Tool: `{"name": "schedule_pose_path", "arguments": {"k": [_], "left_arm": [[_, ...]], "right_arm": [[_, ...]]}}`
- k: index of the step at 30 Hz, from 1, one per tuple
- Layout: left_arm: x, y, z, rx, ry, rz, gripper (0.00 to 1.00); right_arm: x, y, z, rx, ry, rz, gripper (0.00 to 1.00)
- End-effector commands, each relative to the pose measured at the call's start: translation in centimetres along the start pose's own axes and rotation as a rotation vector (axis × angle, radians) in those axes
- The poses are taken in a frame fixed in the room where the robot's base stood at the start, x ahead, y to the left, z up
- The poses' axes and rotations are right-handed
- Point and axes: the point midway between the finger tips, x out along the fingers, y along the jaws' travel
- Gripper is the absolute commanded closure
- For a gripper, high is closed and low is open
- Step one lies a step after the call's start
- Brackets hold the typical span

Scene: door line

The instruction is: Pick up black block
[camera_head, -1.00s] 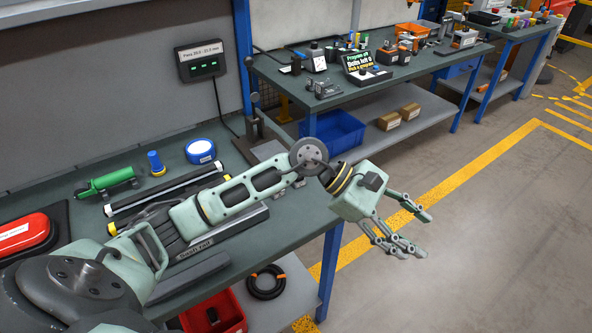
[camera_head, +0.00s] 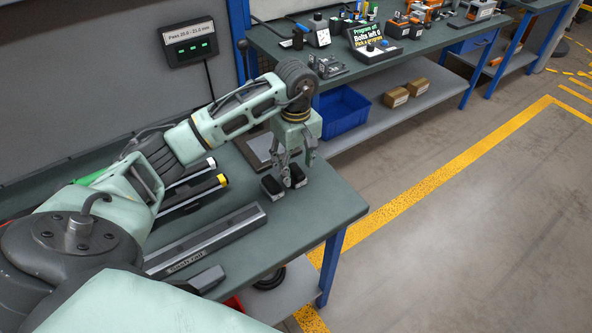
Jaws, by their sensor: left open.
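Two small dark blocks lie side by side near the right end of the green bench top. The fingertips partly cover this block's far side. I cannot tell whether they touch it. My right gripper is not in view.
A long grey rail (camera_head: 206,241) labelled "Sash rail" lies on the near part of the bench (camera_head: 316,212). Dark bars lie under my left arm. A wall box (camera_head: 190,46) with green lights hangs behind. A blue bin (camera_head: 343,108) stands on the lower shelf beyond.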

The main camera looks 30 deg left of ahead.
Motion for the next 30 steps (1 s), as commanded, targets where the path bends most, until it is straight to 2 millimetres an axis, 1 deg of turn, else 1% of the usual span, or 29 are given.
{"name": "schedule_pose_path", "arguments": {"k": [1,3,6,13,14,30], "left_arm": [[0.6,0.0,0.1,0.0,-0.004,-0.003,0.47],[1.6,0.0,0.1,0.001,-0.004,-0.002,0.47],[2.3,0.0,0.0,0.0,-0.001,-0.001,0.47],[2.6,0.1,0.0,0.001,-0.001,0.001,0.47],[2.5,0.1,0.0,0.001,-0.001,0.001,0.49],[2.5,0.1,0.0,0.001,-0.001,0.002,0.96]], "right_arm": [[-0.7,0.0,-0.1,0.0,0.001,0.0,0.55],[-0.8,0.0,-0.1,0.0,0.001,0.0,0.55],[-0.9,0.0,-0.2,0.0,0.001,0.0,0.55],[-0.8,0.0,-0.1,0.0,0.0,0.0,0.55],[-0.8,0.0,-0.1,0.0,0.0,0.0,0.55],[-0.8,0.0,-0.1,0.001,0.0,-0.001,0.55]]}}
